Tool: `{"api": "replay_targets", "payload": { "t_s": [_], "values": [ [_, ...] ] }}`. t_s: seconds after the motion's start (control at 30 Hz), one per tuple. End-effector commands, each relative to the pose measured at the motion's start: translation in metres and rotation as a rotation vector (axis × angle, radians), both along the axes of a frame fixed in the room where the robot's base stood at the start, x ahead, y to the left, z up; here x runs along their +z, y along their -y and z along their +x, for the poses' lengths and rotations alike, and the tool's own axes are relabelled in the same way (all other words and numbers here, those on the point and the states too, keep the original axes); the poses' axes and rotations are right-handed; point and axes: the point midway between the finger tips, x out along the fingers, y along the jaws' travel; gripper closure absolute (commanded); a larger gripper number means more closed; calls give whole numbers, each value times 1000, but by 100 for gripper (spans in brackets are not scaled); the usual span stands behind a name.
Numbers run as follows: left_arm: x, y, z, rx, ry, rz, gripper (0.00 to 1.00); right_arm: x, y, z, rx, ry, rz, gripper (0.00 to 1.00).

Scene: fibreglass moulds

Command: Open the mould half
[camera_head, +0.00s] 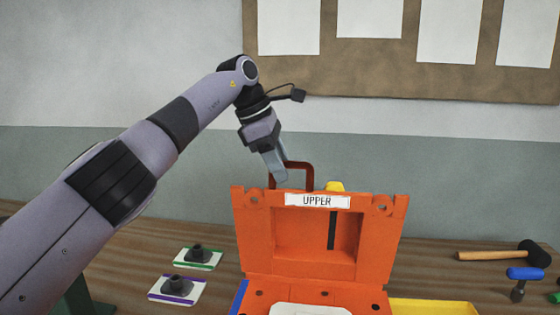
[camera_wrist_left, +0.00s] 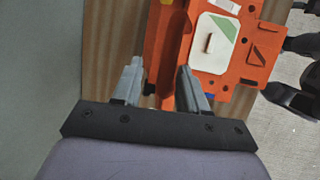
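The orange mould stands on the wooden bench. Its upper half (camera_head: 255,235), labelled UPPER, is raised close to upright at the back of the lower half (camera_head: 262,296). A dark red handle (camera_head: 311,176) rises behind the top edge of the upper half. My left gripper (camera_head: 280,172) is at the left end of this handle, overlapping its left post. In the left wrist view its fingers (camera_wrist_left: 161,82) are apart, with the mould's orange edge beyond them. I cannot tell whether they touch the handle. A pale insert (camera_wrist_left: 215,43) lies in the lower half. My right gripper is not visible.
Two small cards with dark knobs, green-edged (camera_head: 198,257) and purple-edged (camera_head: 178,289), lie left of the mould. A yellow tray (camera_head: 435,307) is at front right. A hammer (camera_head: 497,255) and a blue-handled tool (camera_head: 525,274) lie farther right.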

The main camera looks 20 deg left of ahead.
Motion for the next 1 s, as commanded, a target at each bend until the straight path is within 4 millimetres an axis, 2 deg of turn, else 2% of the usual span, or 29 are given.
{"api": "replay_targets", "payload": {
  "t_s": [0.33,0.6,1.0],
  "values": [
    [11,-1,-2,-5,7,-3,58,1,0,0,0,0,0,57],
    [52,-15,-14,-1,9,-3,58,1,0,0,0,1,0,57],
    [66,-21,-19,-3,5,0,58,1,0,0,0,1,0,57]
  ]
}}
